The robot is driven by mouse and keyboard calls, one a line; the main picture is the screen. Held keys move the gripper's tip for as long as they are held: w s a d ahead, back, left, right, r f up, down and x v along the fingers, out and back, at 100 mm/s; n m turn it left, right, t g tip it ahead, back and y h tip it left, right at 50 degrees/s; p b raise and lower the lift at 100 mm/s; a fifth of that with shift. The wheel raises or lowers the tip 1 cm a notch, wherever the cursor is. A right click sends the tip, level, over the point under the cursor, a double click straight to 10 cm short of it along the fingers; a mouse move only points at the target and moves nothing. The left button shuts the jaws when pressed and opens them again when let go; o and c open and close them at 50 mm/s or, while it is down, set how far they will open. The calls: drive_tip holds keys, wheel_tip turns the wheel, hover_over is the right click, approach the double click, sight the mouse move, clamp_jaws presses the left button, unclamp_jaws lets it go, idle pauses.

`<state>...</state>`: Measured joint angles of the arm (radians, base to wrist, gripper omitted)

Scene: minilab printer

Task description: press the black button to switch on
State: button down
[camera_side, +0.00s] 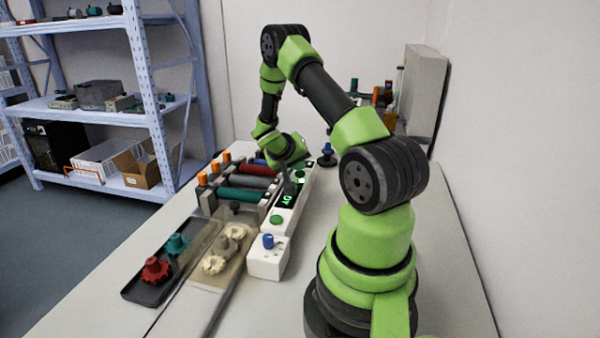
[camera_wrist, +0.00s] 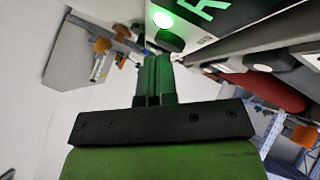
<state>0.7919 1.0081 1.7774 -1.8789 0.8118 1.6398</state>
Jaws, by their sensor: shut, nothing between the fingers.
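In the wrist view the display (camera_wrist: 232,12) shows a green "R". A bright green light (camera_wrist: 163,20) glows on the panel there. Beside it is a round dark button (camera_wrist: 170,41) with a green tint; I cannot tell if it is pressed. My gripper (camera_wrist: 157,62) is shut and empty, its fingertips close to this button. Contact cannot be told. In the side view my gripper (camera_side: 289,187) is over the panel.
Rollers, including a green one (camera_side: 244,195), lie left of the panel. Trays with red (camera_side: 156,269) and teal parts lie front left. A blue-topped piece (camera_side: 327,150) stands behind.

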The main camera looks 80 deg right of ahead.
sight(298, 172)
drive_tip(key=shift+r, duration=0.7)
drive_tip(key=shift+r, duration=2.55)
drive_tip(key=w+a+r+n+t+y, duration=0.1)
drive_tip(key=a+r+t, duration=0.1)
drive_tip(key=a+r, duration=0.5)
drive_tip(key=w+a+r+n+t+y, duration=0.1)
drive_tip(key=w+a+r+t+y, duration=0.1)
drive_tip(key=a+r, duration=0.6)
drive_tip(key=s+a+r+n+t+y, duration=0.1)
drive_tip(key=s+a+n+t+y, duration=0.2)
drive_tip(key=a, duration=0.8)
drive_tip(key=s+a+r+n+t+y, duration=0.1)
drive_tip(key=s+a+n+t+y, duration=0.2)
drive_tip(key=a, duration=0.8)
drive_tip(key=shift+s+r+n+y, duration=0.3)
drive_tip(key=shift+s+y, duration=0.55)
drive_tip(key=shift+y, duration=0.05)
